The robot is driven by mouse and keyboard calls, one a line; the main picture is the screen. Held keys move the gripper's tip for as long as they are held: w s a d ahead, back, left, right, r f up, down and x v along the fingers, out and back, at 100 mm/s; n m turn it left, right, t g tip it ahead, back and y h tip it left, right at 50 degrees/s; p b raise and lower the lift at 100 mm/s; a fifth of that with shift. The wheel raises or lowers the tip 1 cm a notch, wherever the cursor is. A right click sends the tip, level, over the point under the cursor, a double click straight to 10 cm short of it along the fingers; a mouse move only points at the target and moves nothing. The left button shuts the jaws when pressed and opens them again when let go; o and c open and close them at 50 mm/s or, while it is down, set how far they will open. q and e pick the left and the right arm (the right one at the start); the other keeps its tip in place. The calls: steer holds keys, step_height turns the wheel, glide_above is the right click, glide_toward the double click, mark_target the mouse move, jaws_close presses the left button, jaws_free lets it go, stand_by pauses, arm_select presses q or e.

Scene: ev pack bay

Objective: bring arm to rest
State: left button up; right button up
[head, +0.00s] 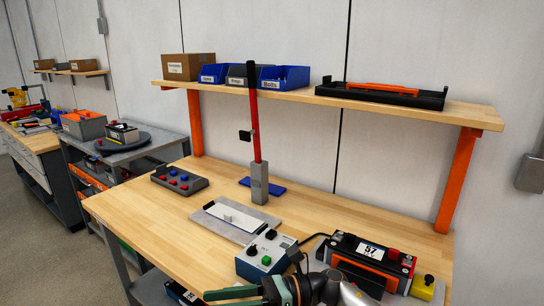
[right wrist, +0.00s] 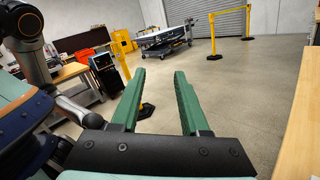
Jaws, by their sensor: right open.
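My right gripper (head: 232,296) shows at the bottom edge of the head view, its green fingers pointing left, low in front of the workbench (head: 140,235). The gripper is open and holds nothing. The lower part of the arm is cut off by the frame. My left gripper is not in the head view.
On the bench near the arm stand a control box (head: 262,256) and a battery pack (head: 368,262). A red-handled upright tool (head: 256,130) rises behind. In the wrist view, a wooden tabletop (right wrist: 302,130) is at right; yellow barrier posts (right wrist: 213,38) stand beyond open floor.

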steer(key=w+d+f+n+t+h, duration=0.1)
steer(key=d+f+n+t+h, duration=0.3)
steer(key=d+f+n+t, duration=0.95)
steer(key=w+f+n+t+h, duration=0.1)
steer(key=n+t+h, duration=0.5)
steer(key=n, duration=1.6)
steer(key=s+d+f+m+g+h, duration=0.3)
steer(key=s+d+f+m, duration=0.3)
steer(key=s+f+m, duration=0.1)
steer(key=s+d+f+m+g+h, duration=0.3)
steer(key=s+d+f+m, duration=0.3)
steer(key=s+f, duration=0.4)
steer(key=shift+s+d+f+m, duration=0.15)
steer(key=shift+s+f+m, duration=0.1)
steer(key=shift+s+m, duration=0.45)
